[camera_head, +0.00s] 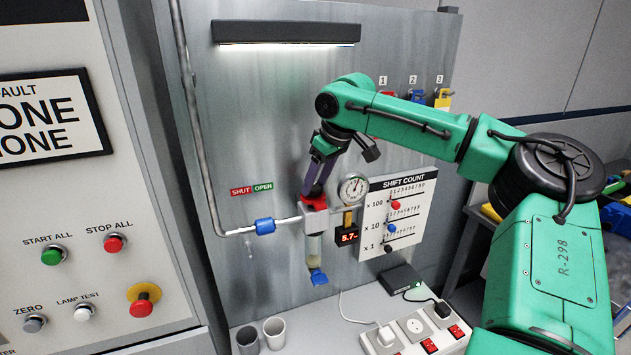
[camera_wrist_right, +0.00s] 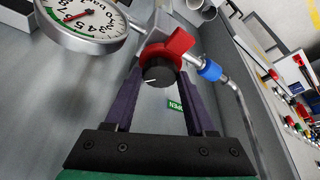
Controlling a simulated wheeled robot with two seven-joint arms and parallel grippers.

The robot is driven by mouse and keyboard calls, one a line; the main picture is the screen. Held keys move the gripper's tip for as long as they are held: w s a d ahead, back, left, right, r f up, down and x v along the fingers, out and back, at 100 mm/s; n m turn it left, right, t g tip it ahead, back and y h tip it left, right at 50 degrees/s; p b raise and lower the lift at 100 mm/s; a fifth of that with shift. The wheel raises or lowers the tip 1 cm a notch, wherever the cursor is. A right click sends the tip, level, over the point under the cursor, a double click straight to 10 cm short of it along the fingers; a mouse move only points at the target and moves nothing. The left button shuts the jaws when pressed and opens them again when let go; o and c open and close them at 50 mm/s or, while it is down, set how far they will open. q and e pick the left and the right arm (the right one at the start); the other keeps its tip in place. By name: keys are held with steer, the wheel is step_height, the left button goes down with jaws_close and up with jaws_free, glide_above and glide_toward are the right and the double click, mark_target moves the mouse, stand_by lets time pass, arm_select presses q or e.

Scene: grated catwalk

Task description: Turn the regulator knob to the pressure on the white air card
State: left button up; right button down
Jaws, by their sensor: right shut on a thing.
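The regulator (camera_head: 314,222) is a pale body with a red collar on a pipe, above a clear bowl with a blue bottom. Its black knob (camera_wrist_right: 158,71) has a white mark and sits in front of the red collar (camera_wrist_right: 178,45). I cannot make out a white air card. My left gripper is out of view.
A blue valve fitting (camera_head: 265,226) is on the pipe at left, under a SHUT/OPEN label. A white SHIFT COUNT board (camera_head: 405,183) hangs close at right. Two cups (camera_head: 274,332) and a power strip (camera_head: 415,335) stand on the shelf below.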

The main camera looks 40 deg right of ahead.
steer(key=n, duration=0.2)
steer(key=n+y, duration=0.1)
steer(key=n, duration=0.2)
steer(key=shift+w+d+n+g+y, duration=0.15)
steer(key=shift+d+n+g+y, duration=0.15)
steer(key=shift+g+y, duration=0.1)
steer(key=n+g, duration=0.1)
steer(key=n, duration=0.2)
steer(key=n+g+y, duration=0.1)
steer(key=n, duration=0.2)
steer(key=shift+w, duration=0.2)
steer(key=shift+d+n+y, duration=0.1)
steer(key=shift+n+y, duration=0.2)
steer(key=shift+n, duration=0.2)
steer(key=shift+w+r+n, duration=0.25)
steer(key=shift+r+n, duration=0.5)
steer(key=shift+n, duration=0.05)
steer(key=c, duration=1.6)
jaws_free()
steer(key=shift+s+d+r, duration=0.1)
steer(key=shift+s, duration=0.15)
steer(key=c, duration=1.1)
jaws_free()
steer(key=o, duration=0.9)
steer(key=shift+w+f+g, duration=0.3)
steer(key=shift+w, duration=0.2)
steer(key=shift+c, duration=0.2)
steer(key=shift+d, duration=0.1)
steer(key=shift+s, duration=0.3)
steer(key=shift+w, duration=0.15)
